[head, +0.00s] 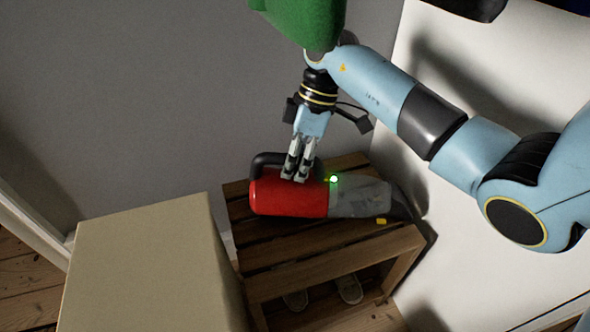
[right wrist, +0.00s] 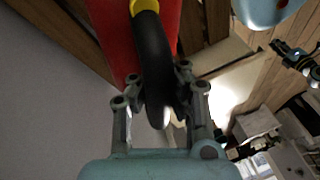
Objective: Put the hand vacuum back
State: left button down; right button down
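The hand vacuum (head: 290,195) has a red body, a grey clear nose to the right and a black looped handle. It lies level over a slatted wooden bench (head: 335,268); I cannot tell whether it touches the slats. A small green light glows on it. My right gripper (head: 296,173) points down from above at the handle. In the right wrist view, the black handle (right wrist: 155,65) passes between its fingers, which are closed on both sides of it. My left gripper is outside the head view; a small dark and blue shape (right wrist: 297,58) in the right wrist view may be it.
A beige box-like piece (head: 145,265) stands left of the bench. A grey wall is behind and a white panel (head: 480,260) is on the right. A green object (head: 305,22) hangs above my right gripper. Shoes (head: 348,289) sit beneath the bench.

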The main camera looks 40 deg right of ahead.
dwell(0.3)
jog(key=c, duration=2)
grip_release()
jog(key=shift+f, duration=0.1)
jog(key=o, duration=0.6)
jog(key=shift+c, duration=0.2)
